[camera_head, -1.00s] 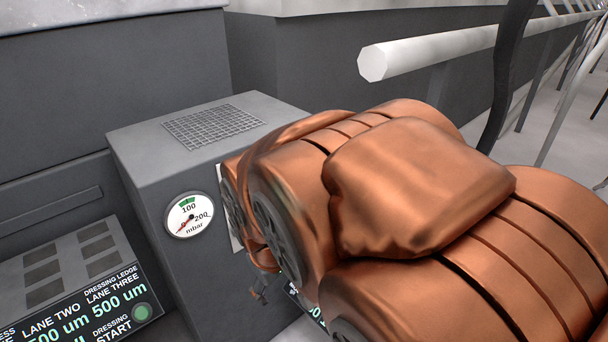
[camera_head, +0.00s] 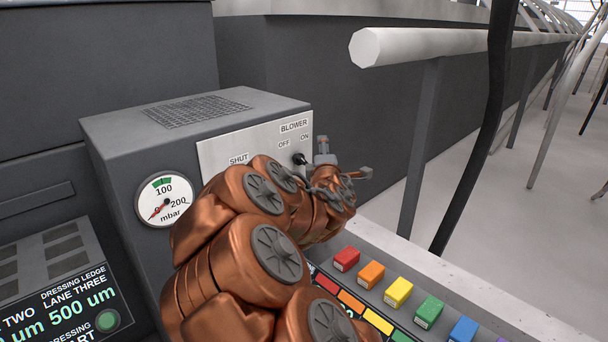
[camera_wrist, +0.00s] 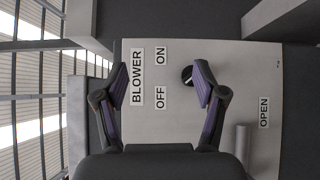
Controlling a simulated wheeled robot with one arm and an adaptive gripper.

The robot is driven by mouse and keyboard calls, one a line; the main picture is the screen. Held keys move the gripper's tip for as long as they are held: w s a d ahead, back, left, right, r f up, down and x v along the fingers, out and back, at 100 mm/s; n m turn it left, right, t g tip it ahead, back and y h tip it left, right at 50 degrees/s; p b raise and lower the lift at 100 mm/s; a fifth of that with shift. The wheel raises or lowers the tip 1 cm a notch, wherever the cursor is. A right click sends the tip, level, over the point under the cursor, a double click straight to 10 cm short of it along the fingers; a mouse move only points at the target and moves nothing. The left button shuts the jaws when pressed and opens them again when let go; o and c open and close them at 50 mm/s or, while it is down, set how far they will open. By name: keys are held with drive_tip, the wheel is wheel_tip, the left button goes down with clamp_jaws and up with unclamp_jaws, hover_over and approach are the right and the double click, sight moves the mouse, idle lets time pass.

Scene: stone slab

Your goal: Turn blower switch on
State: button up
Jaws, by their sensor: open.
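The blower switch (camera_head: 299,159) is a small black knob on the light panel (camera_head: 222,146), below the BLOWER, OFF and ON labels. In the wrist view the switch (camera_wrist: 187,75) shows beside the right finger, which partly covers it. I cannot tell for certain which label it points to. My gripper (camera_head: 342,162) is open and empty, just right of the switch in the head view. In the wrist view my gripper (camera_wrist: 150,85) has its fingers spread in front of the panel, with the switch inside the right fingertip. Contact cannot be told.
A pressure gauge (camera_head: 166,201) is on the grey box (camera_head: 115,150), left of the panel. A grey cylinder (camera_wrist: 242,145) stands near the OPEN label. A white rail (camera_head: 440,45) and a dark post (camera_head: 488,130) are at the right.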

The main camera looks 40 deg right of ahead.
sight(305, 161)
wheel_tip(305, 161, down, 8)
drive_tip(key=w+r+n+t+y+b, duration=0.1)
drive_tip(key=w+n+t+y+b, duration=0.1)
drive_tip(key=n+t+y+b, duration=0.75)
drive_tip(key=shift+w+d+r+n+g+h+p, duration=0.25)
drive_tip(key=shift+w+d+n+g+h+p, duration=0.25)
drive_tip(key=shift+w, duration=0.75)
drive_tip(key=shift+w+d+r+n+g+h+p, duration=0.45)
drive_tip(key=shift+w+h, duration=0.3)
drive_tip(key=shift+w, duration=0.45)
drive_tip(key=shift+w+d+r+n+g+h+p, duration=0.1)
drive_tip(key=shift+w+d+n+g+h+p, duration=0.35)
drive_tip(key=shift+w, duration=0.8)
drive_tip(key=shift+a, duration=0.2)
drive_tip(key=shift+c, duration=0.3)
drive_tip(key=c, duration=1.1)
drive_tip(key=shift+m, duration=0.25)
